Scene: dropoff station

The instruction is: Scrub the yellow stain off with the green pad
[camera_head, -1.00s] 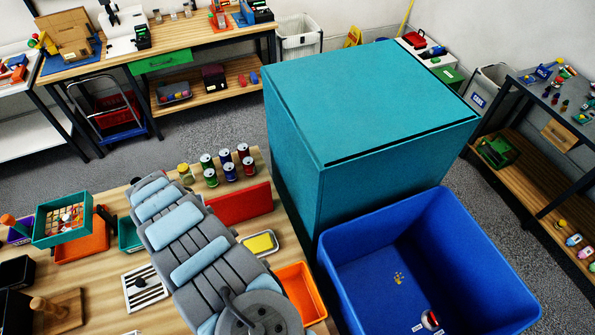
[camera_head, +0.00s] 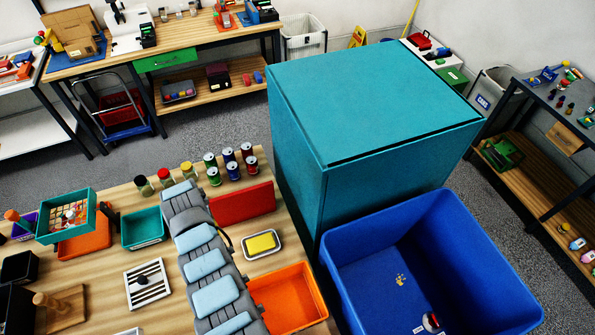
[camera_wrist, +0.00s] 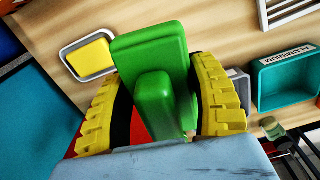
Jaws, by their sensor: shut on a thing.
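The yellow stain (camera_head: 399,279) is a small mark inside the blue bin at the lower right of the head view. The green pad (camera_wrist: 150,50) is a thick green block with a rounded green grip, seen close up in the wrist view. My gripper (camera_wrist: 160,85) has yellow ribbed fingers, one on each side of the green piece, and is shut on it. It holds the pad over the wooden table, apart from the stain. In the head view my arm hides the gripper and the pad.
The blue bin (camera_head: 480,240) also holds a small red-and-white item (camera_head: 431,321). A tall teal cabinet (camera_head: 375,100) stands behind it. On the table are an orange bin (camera_head: 318,300), a tray with a yellow block (camera_head: 261,243), a red block (camera_head: 243,203), cans (camera_head: 232,170) and jars.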

